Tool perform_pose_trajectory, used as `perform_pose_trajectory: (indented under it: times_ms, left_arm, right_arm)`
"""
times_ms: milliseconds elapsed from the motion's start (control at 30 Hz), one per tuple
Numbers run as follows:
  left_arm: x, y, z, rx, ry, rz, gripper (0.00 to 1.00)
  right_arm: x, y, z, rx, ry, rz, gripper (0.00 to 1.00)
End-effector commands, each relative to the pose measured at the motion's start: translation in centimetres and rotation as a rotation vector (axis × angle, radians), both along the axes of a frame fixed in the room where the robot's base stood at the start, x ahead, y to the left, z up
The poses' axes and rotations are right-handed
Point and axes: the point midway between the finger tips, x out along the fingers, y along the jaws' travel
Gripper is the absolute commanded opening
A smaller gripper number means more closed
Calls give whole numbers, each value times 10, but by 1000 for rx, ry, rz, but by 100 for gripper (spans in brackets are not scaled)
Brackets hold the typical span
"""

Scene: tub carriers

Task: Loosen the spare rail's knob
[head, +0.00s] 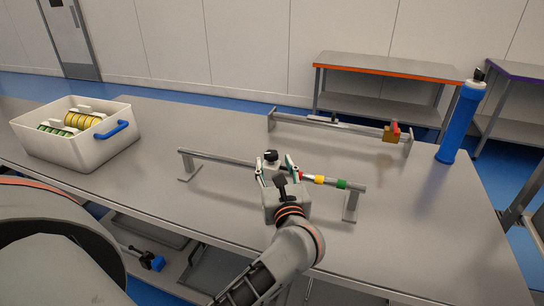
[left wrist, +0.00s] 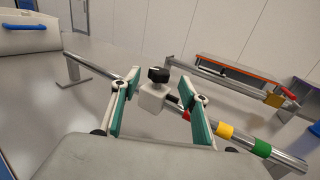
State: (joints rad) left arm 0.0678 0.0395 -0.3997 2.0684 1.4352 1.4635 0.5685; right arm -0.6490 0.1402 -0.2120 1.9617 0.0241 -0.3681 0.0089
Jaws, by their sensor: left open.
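The near rail (head: 222,159) is a grey bar on two feet, with red, yellow and green bands toward its right end. A pale block with a black knob (head: 271,156) sits on it. The knob (left wrist: 158,74) also shows on top of its block (left wrist: 152,97) in the left wrist view. My left gripper (head: 277,166) is open at this block. In the left wrist view its green-padded fingers (left wrist: 158,88) stand on either side of the block, with gaps visible; contact does not show. My right gripper is not in view.
A second rail (head: 310,121) with a yellow block (head: 391,134) and red lever stands behind. A white tub (head: 85,145) with yellow and green discs is at left, a blue cylinder (head: 458,125) at right. The table (head: 430,230) is clear at front right.

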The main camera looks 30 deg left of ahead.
Motion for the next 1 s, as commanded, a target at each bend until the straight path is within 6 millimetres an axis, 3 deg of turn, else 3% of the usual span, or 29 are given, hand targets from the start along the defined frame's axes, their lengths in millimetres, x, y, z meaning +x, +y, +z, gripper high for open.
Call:
perform_pose_trajectory:
  times_ms: [200,400,1000]
  left_arm:
    - [-30,-28,-1,-3,2,-1,44]
    - [-45,-41,0,-1,-1,0,44]
    - [-47,-43,1,1,-1,1,44]
  right_arm:
    - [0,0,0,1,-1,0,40]
    - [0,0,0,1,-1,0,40]
    - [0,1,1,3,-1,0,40]
